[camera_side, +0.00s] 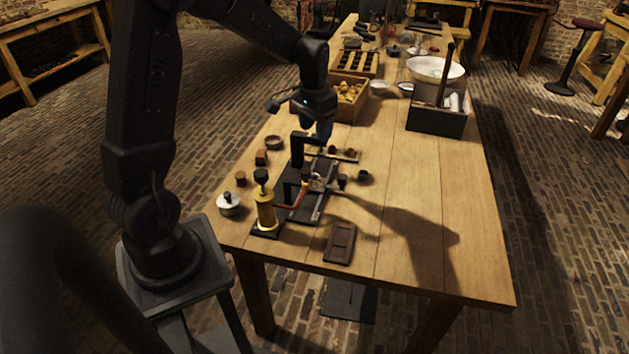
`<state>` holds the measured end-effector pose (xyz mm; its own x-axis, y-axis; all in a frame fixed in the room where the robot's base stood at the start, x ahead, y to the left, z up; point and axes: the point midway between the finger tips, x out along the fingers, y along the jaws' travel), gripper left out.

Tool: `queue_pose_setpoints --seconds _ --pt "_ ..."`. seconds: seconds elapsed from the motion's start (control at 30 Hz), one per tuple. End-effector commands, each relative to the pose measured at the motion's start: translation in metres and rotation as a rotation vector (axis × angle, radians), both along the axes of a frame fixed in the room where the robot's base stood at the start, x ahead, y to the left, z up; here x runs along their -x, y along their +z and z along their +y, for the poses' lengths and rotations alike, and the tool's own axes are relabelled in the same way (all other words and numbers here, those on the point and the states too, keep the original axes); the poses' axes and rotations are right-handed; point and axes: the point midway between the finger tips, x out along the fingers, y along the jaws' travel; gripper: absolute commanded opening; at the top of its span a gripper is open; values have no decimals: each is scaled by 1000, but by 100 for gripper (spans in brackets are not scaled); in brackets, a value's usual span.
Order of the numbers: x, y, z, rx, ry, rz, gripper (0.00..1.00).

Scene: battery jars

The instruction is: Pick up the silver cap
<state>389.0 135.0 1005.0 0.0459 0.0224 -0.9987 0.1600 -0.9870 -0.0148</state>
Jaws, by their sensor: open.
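My gripper (323,134) is at the end of my black arm, pointing down above the far part of the work area on the wooden table. Its fingers are small and dark here, and I see nothing held between them. A round silver piece with a dark knob (229,204) sits at the table's near left corner, well to the left of and nearer than my gripper. It may be the silver cap, but I cannot be sure at this size. Small parts around the dark fixture (303,205) below my gripper are too small to tell apart.
A brass post with a black knob (266,212) stands near the front left. A dark flat tray (340,243) lies near the front edge. A wooden box (349,107) and a dark caddy (437,121) stand farther back. The table's right side is clear.

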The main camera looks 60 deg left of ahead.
Motion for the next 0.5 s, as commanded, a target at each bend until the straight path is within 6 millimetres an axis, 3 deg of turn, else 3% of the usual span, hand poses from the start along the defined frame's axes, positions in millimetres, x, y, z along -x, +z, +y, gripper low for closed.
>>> queue_pose_setpoints --seconds 0.03,0.2,0.5 --pt "-3 -13 10 10 10 20 57" --pt "-7 -32 27 22 17 45 57" --pt "-7 -82 27 25 18 51 57"
